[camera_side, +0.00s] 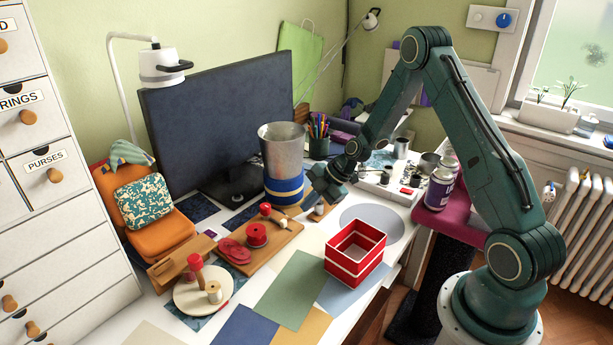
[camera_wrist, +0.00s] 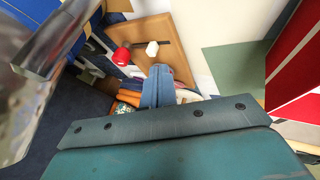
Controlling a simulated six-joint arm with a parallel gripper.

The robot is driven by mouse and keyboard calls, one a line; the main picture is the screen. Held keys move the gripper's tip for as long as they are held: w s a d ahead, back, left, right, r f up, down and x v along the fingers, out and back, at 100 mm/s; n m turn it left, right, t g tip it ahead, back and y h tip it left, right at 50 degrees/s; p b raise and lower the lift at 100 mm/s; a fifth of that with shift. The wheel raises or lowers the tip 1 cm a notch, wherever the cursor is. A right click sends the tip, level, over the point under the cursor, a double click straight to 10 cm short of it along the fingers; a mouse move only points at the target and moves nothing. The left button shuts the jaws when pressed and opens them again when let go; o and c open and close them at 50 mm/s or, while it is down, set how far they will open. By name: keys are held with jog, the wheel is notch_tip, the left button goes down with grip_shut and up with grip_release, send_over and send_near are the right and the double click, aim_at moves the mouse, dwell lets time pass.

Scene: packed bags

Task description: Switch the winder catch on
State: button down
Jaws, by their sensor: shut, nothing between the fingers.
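A wooden board (camera_side: 258,243), likely the winder, lies on the desk with a red spool (camera_side: 256,235) and a red knob (camera_side: 265,209) on it. In the wrist view, the board (camera_wrist: 170,28) carries a white knob (camera_wrist: 152,48) at a dark slot and a red knob (camera_wrist: 121,56). I cannot tell for sure which part is the catch. My gripper (camera_side: 318,203) is shut and empty, low over the desk near the board's far right end. Its blue-grey fingers (camera_wrist: 158,85) appear just below the white knob in the wrist view; contact is unclear.
A red box (camera_side: 356,252) stands to the front right. Flat coloured sheets (camera_side: 287,290) cover the front.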

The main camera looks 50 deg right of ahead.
jog(key=shift+v, duration=1.25)
jog(key=s+a+r+m+h, duration=0.1)
jog(key=s+a+r+m, duration=0.15)
jog(key=r, duration=0.45)
jog(key=s+a+r+m+g+h, duration=0.1)
jog(key=s+a+r+m, duration=0.1)
jog(key=s+a+r, duration=0.3)
jog(key=s+a+r+m+h, duration=0.1)
jog(key=s+a+r+m, duration=0.1)
jog(key=r, duration=0.6)
jog(key=s+a+r+m, duration=0.1)
jog(key=s+r+m, duration=0.2)
jog(key=s, duration=0.6)
jog(key=s+a+r+m+h, duration=0.1)
jog(key=s+a+r+m, duration=0.1)
jog(key=s+r+m, duration=0.2)
jog(key=s+m, duration=0.3)
jog(key=s, duration=0.3)
jog(key=shift+s+a+t+h, duration=0.2)
jog(key=shift+s+t+h, duration=0.1)
jog(key=shift+t, duration=0.1)
